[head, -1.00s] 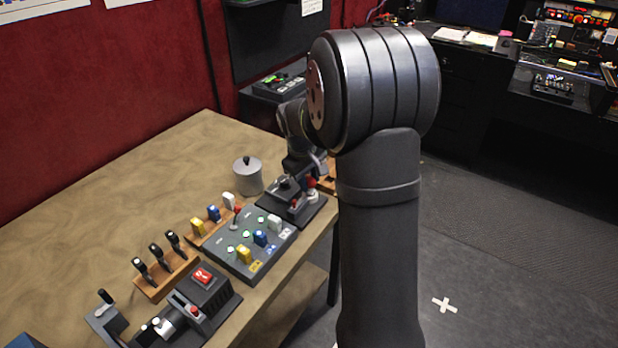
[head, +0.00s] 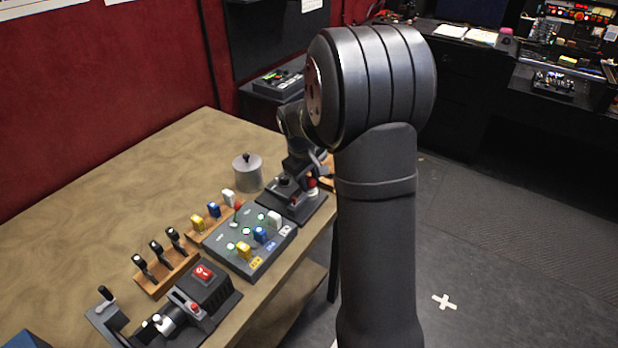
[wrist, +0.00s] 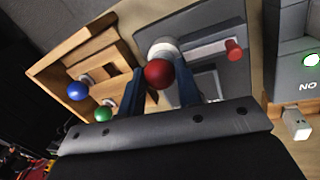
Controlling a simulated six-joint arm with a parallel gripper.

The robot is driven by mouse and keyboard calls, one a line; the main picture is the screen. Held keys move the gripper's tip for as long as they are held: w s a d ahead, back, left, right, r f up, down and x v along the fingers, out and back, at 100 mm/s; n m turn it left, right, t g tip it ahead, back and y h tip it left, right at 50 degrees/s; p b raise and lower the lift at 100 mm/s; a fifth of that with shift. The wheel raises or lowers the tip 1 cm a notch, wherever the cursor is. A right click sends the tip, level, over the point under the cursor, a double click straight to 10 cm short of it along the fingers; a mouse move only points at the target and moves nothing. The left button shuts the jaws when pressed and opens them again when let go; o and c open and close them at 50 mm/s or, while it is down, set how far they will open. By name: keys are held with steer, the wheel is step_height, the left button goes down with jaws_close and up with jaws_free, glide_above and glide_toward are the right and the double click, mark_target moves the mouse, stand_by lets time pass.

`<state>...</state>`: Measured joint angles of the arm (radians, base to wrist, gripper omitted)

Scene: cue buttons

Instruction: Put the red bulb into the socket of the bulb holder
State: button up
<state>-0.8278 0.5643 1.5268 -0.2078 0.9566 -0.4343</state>
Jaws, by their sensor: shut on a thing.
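The red bulb (wrist: 158,74) is a round red ball between the two blue fingers of my gripper (wrist: 160,88) in the wrist view. My gripper is shut on it. The pale, round socket (wrist: 164,46) of the grey bulb holder (wrist: 206,78) shows just beyond the bulb, partly covered by it. I cannot tell whether the bulb touches or sits in the socket. In the head view my gripper (head: 308,173) is low over the bulb holder (head: 290,210) at the table's right edge, with a bit of red (head: 311,182) at the fingers. My arm hides part of this area.
A wooden tray (wrist: 50,72) with a blue bulb (wrist: 78,91) and a green bulb (wrist: 101,114) lies beside the holder. A red-tipped lever (wrist: 234,50) is on the holder. A button panel (head: 228,244) and a lidded pot (head: 247,176) stand near. The table's left-back is clear.

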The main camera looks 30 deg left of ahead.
mark_target(309, 178)
steer(key=o, duration=0.9)
steer(key=shift+o, duration=0.7)
steer(key=shift+o, duration=0.2)
steer(key=shift+f, duration=0.1)
steer(key=shift+r, duration=3.65)
steer(key=shift+f, duration=0.1)
